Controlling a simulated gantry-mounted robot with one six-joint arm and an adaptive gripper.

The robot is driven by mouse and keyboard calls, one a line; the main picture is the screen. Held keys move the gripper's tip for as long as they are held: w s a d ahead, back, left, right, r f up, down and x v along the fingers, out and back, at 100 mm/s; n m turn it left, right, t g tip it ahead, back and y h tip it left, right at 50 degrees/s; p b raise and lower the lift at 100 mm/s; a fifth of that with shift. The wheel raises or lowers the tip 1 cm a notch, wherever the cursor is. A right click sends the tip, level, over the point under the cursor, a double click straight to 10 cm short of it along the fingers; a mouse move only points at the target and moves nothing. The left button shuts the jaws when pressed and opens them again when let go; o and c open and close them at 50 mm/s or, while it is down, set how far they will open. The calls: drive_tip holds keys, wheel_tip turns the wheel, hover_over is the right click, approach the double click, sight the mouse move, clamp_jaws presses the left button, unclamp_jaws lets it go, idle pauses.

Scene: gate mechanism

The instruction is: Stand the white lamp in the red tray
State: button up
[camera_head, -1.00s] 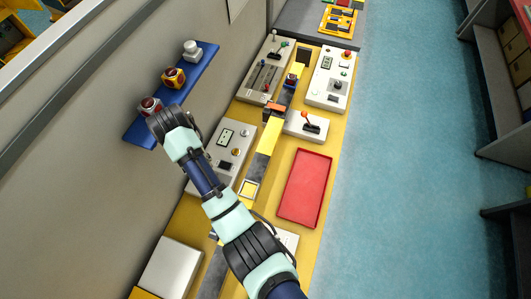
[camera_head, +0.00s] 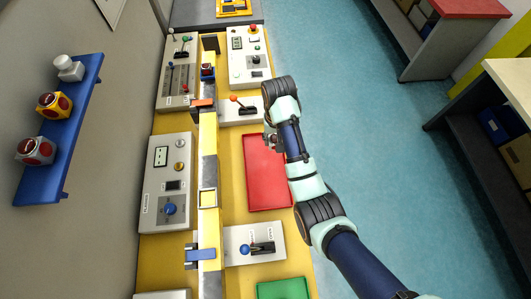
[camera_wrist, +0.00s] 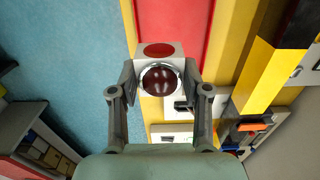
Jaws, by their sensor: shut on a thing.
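The white lamp (camera_wrist: 160,72) has a white block body, a dark red dome and a red disc on one face. My gripper (camera_wrist: 164,84) is shut on its body from both sides, and the dome faces the wrist camera. In the head view my gripper (camera_head: 271,141) is near the far end of the red tray (camera_head: 264,180), mostly hidden by my arm. The tray is flat, empty where visible and set on the yellow bench. In the wrist view the tray (camera_wrist: 172,20) lies beyond the lamp. I cannot tell the lamp's height above the bench.
A blue wall shelf (camera_head: 80,120) carries several lamps. A switch box with an orange-tipped lever (camera_head: 240,110) stands just beyond the tray, and a blue-knobbed lever box (camera_head: 254,244) before it. A green tray (camera_head: 283,289) is nearest. A gate rail runs left of the tray.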

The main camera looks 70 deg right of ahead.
drive_tip(key=shift+f+b, duration=4.6)
drive_tip(key=shift+f, duration=5.35)
drive_tip(key=shift+f, duration=0.15)
drive_tip(key=o, duration=1.3)
drive_tip(key=shift+c, duration=0.2)
wheel_tip(320, 180, up, 12)
drive_tip(key=p, duration=0.2)
drive_tip(key=shift+r+p, duration=0.2)
drive_tip(key=shift+p, duration=0.2)
